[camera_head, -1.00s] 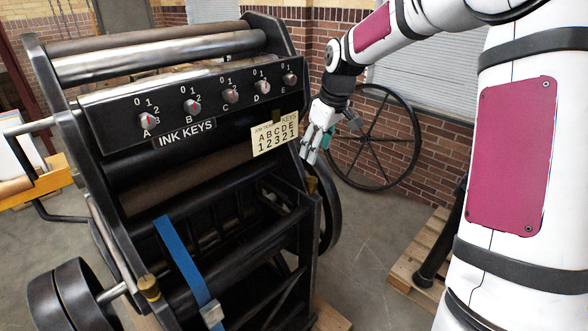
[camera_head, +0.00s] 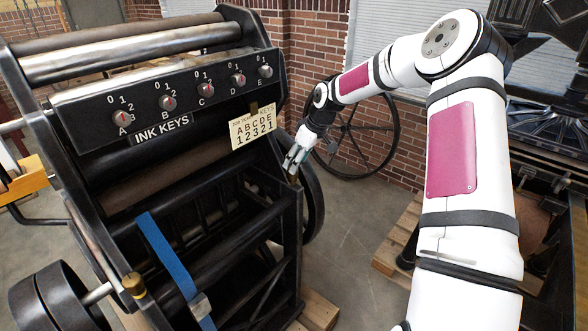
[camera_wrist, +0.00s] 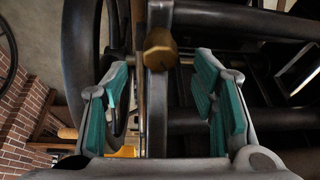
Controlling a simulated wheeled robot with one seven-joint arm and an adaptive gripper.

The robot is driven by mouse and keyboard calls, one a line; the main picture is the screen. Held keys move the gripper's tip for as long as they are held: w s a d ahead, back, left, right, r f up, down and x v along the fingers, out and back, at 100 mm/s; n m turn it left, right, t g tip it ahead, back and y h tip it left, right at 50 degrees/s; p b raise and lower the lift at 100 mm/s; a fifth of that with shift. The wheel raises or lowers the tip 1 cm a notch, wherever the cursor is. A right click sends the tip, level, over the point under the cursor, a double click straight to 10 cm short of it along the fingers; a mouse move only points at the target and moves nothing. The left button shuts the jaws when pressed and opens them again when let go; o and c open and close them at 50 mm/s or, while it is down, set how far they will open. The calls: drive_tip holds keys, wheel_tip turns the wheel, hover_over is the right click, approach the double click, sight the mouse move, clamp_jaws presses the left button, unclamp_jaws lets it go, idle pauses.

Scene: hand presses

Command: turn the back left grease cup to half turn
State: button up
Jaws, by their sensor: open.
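My gripper (camera_head: 293,160) is open beside the right end of the black press, at the height of its side frame. In the wrist view my gripper (camera_wrist: 165,100) has its teal-padded fingers spread, with a brass grease cup (camera_wrist: 160,48) ahead between them on a dark upright frame bar. The fingers are apart from this cup. Another brass grease cup (camera_head: 133,285) stands on the press frame at the lower left of the head view. I cannot tell its turn from here, nor read any turn mark on the cup in the wrist view.
The press carries an INK KEYS panel (camera_head: 170,105) with several knobs and a pale settings card (camera_head: 253,126). A blue strap (camera_head: 170,262) hangs in front. A black spoked wheel (camera_head: 362,140) leans by the brick wall. A pallet (camera_head: 398,238) lies right; floor between is clear.

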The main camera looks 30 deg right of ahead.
drive_tip(key=shift+x, duration=2.25)
drive_tip(key=c, duration=1.2)
drive_tip(key=shift+o, duration=0.3)
